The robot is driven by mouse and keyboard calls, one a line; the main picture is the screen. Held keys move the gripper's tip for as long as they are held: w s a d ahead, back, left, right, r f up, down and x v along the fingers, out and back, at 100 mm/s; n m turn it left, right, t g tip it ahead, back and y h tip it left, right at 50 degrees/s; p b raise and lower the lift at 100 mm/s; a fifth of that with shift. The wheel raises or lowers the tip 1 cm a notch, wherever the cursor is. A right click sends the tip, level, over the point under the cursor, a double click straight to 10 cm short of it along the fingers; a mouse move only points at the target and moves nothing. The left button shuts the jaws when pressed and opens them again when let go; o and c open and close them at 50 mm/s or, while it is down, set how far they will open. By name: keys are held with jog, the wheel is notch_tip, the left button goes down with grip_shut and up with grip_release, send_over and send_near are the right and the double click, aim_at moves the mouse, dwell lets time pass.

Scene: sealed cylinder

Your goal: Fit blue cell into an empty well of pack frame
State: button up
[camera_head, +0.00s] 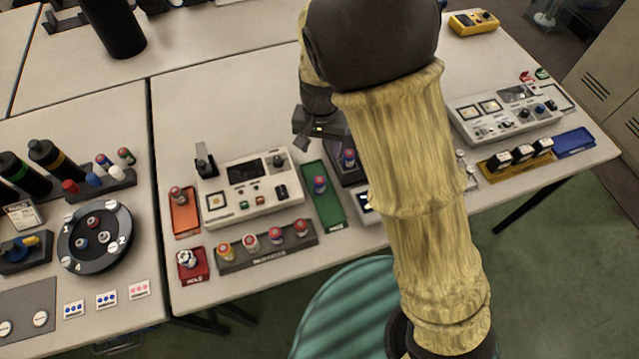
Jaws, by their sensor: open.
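A blue cell with a reddish top (319,184) stands in the green tray (326,212) at the middle of the table. Another blue cell (348,158) stands in a dark tray (341,175), partly hidden by my arm. A long dark rack (268,257) along the front edge holds several cells with red, white and yellow colours; it may be the pack frame, but its label is too small to read. My gripper (318,132) is open, above the table behind the green tray and close to the dark tray. Its fingertips are hard to make out.
A white tester (252,204) stands left of the green tray, with an orange tray (185,222) and a red tray (194,266) beside it. A round dark carousel (70,252) is on the left table. My arm hides the right middle.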

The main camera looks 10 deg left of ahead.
aim_at(320, 179)
notch_tip(320, 179, down, 12)
jog(key=shift+r+p, duration=0.15)
jog(key=shift+p, duration=0.35)
jog(key=shift+f, duration=0.25)
jog(key=shift+a+f+p, duration=0.1)
jog(key=shift+f+p, duration=0.55)
jog(key=shift+f, duration=1.85)
jog(key=c, duration=1.2)
jog(key=shift+r, duration=0.1)
